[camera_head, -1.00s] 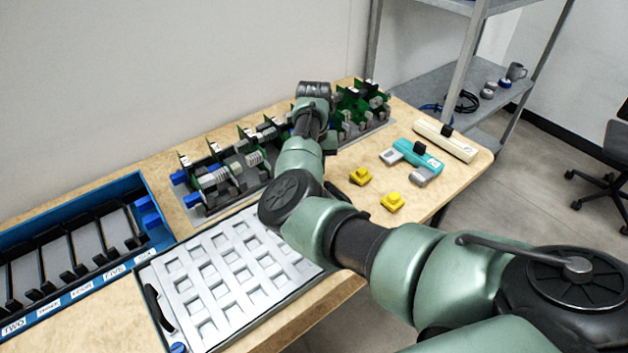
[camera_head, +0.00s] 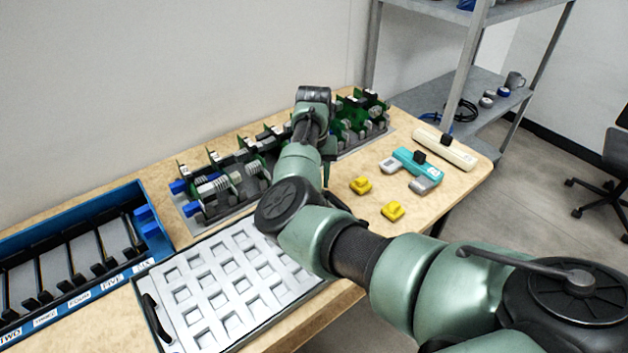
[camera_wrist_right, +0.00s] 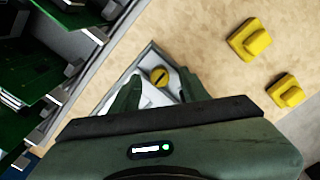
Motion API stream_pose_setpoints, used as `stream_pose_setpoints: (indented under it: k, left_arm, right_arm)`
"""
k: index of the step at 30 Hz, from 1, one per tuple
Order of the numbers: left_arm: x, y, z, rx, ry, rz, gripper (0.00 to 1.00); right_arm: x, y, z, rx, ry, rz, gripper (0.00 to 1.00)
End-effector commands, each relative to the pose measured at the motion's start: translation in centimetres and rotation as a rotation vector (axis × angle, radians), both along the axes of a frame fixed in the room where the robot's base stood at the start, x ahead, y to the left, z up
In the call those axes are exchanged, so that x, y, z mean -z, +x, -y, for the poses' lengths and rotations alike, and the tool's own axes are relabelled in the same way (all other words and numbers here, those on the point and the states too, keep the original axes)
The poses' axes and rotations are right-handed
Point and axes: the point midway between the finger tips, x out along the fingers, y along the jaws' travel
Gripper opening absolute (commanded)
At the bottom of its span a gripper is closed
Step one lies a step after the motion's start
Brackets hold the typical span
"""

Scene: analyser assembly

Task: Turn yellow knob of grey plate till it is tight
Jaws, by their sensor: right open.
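A yellow knob (camera_wrist_right: 159,76) with a dark slot sits on a grey plate (camera_wrist_right: 150,58) in the right wrist view. My right gripper (camera_wrist_right: 161,82) is open, with one finger on each side of the knob as seen from the wrist. I cannot tell whether the fingers reach down to its height or touch it. In the head view my right arm hides this knob and most of the plate. My left gripper is not in view.
Two loose yellow pieces (camera_head: 361,185) (camera_head: 393,210) lie on the table right of my arm. A teal-and-grey part (camera_head: 415,165) and a cream bar (camera_head: 444,150) lie beyond. Green circuit boards (camera_wrist_right: 50,95) stand close beside the gripper. A white tray (camera_head: 205,318) is at the front.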

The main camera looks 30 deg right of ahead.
Motion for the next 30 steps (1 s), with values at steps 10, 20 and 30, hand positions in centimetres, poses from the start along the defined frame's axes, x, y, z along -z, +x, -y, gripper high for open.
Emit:
stream_pose_setpoints:
  k: [10, 20, 30]
  left_arm:
    - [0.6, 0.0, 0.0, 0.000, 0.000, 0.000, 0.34]
    - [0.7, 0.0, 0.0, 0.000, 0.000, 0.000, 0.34]
    - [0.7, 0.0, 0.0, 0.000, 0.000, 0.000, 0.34]
  right_arm:
    - [-5.7, 0.1, 0.1, 0.000, -0.003, 0.006, 0.45]
    - [-7.1, 0.0, 0.0, 0.001, -0.002, 0.003, 0.45]
    - [-7.1, 0.0, 0.0, 0.000, -0.002, 0.003, 0.45]
